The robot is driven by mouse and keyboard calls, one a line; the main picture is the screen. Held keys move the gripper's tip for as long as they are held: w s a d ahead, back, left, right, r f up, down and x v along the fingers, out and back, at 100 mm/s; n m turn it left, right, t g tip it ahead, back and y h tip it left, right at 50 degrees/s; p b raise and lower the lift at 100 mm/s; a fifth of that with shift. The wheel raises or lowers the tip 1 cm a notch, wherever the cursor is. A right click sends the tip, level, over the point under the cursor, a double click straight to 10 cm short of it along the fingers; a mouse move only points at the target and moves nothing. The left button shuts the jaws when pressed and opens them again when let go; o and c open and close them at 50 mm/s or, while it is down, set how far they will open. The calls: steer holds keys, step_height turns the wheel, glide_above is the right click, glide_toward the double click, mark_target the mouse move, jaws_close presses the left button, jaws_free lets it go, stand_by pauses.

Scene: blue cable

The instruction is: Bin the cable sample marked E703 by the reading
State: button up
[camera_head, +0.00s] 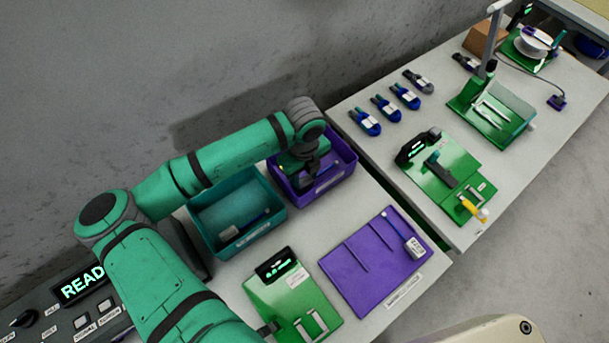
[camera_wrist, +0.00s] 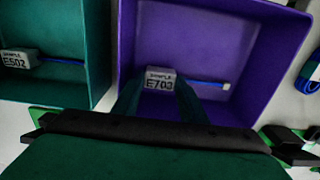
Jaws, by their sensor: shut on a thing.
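The cable sample marked E703 (camera_wrist: 160,80) has a white tag and a short blue cable pointing right with a pale end. My gripper (camera_wrist: 158,97) is shut on its tag, inside or just over the purple bin (camera_wrist: 265,60). In the head view my gripper (camera_head: 309,178) reaches down into the purple bin (camera_head: 340,181); the sample is mostly hidden there. I cannot tell whether it touches the bin floor. The teal bin (camera_head: 275,217) stands beside it. It holds a sample tagged E502 (camera_wrist: 18,60) with a blue cable.
A purple tray (camera_head: 350,285) in front holds another tagged blue sample (camera_head: 415,247). A green device with a lit display (camera_head: 275,266) stands left of it. On the right table are several coiled cables (camera_head: 405,97) and green fixtures (camera_head: 440,165). A panel (camera_head: 82,287) reads "READ".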

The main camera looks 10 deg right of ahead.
steer(key=shift+f, duration=0.65)
stand_by(0.3)
steer(key=o, duration=1.3)
steer(key=shift+c, duration=0.2)
step_height(320, 180, up, 12)
stand_by(0.7)
stand_by(0.5)
